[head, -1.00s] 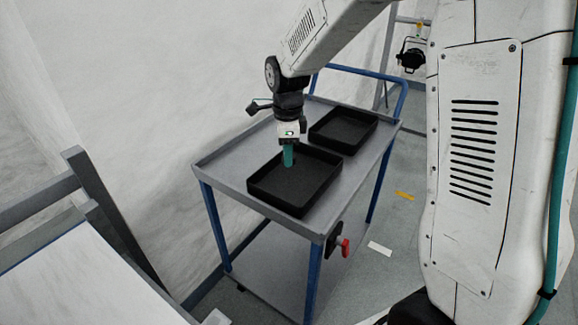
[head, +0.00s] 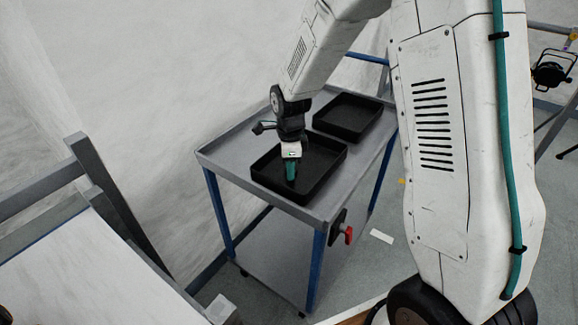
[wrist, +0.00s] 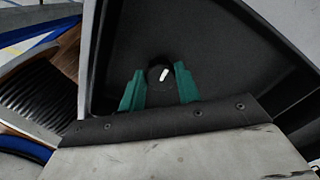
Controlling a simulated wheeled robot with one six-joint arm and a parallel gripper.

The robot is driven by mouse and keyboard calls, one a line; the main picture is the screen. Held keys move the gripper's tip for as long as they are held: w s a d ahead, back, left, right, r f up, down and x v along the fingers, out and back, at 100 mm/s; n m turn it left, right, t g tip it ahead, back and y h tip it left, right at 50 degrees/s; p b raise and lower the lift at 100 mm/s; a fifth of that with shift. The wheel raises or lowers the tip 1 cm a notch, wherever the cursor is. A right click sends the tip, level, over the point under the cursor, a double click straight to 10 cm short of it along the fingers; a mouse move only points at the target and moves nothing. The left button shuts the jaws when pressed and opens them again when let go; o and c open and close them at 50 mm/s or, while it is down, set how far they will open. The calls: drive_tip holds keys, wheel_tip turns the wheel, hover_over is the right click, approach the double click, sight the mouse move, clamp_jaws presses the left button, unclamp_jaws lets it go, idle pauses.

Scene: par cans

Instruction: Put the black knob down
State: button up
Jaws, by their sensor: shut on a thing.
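The black knob (wrist: 160,76) shows in the wrist view between the green fingers, with a white mark on its top. My gripper (wrist: 160,88) is shut on it. In the head view my gripper (head: 291,174) points down inside the front black tray (head: 262,181) on the grey trolley (head: 222,149). The knob is hidden by the fingers there. The tray's dark floor lies under the knob in the wrist view. I cannot tell whether the knob touches that floor.
A second black tray (head: 372,107) stands behind on the same trolley. A red-handled switch (head: 348,234) sticks out from the trolley's front end. A grey frame (head: 108,190) stands at the left. A black lamp (head: 551,74) hangs at the far right.

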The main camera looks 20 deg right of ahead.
drive_tip(key=shift+f, duration=0.2)
drive_tip(key=o, duration=1)
drive_tip(key=shift+c, duration=0.2)
drive_tip(key=shift+r, duration=0.1)
